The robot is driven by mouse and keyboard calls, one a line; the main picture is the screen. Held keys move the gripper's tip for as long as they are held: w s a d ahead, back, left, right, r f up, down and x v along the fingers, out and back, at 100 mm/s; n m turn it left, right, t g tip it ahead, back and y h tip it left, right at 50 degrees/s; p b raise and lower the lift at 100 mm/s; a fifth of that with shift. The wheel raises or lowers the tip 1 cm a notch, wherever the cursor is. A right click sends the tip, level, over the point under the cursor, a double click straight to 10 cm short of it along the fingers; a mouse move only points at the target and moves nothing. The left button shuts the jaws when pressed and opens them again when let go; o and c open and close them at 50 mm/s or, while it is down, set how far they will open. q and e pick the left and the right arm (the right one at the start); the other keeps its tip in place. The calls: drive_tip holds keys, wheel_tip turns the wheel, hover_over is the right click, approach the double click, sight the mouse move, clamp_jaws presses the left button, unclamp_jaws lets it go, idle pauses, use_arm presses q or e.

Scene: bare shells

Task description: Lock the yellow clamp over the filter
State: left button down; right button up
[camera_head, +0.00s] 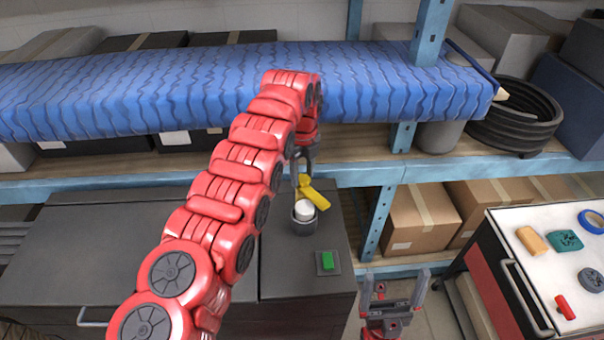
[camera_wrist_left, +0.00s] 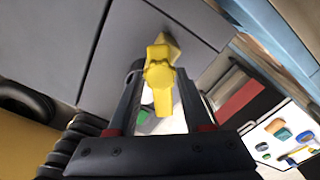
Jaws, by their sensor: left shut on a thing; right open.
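The yellow clamp (camera_head: 316,196) is tilted, just above the white filter (camera_head: 303,208). The filter sits in a dark round holder (camera_head: 304,226) on the dark cabinet. My left gripper (camera_head: 303,178) is shut on the upper end of the clamp. In the left wrist view the clamp (camera_wrist_left: 158,76) lies between the fingers of my left gripper (camera_wrist_left: 157,92). I cannot tell whether the clamp touches the filter. My right gripper (camera_head: 394,288) is open and empty at the lower middle, right of the cabinet.
A green button (camera_head: 327,261) sits on the cabinet (camera_head: 275,272) in front of the holder. A blue-covered shelf (camera_head: 180,85) crosses behind my left arm. A white-topped cart (camera_head: 530,268) with several small items stands at the right. Cardboard boxes (camera_head: 420,220) fill the lower shelf.

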use_arm(q)
drive_tip(key=m, duration=0.3)
drive_tip(key=shift+w+r+m, duration=0.1)
drive_tip(key=shift+r+m, duration=0.05)
drive_tip(key=shift+m, duration=2.05)
drive_tip(key=shift+c, duration=1.8)
unclamp_jaws()
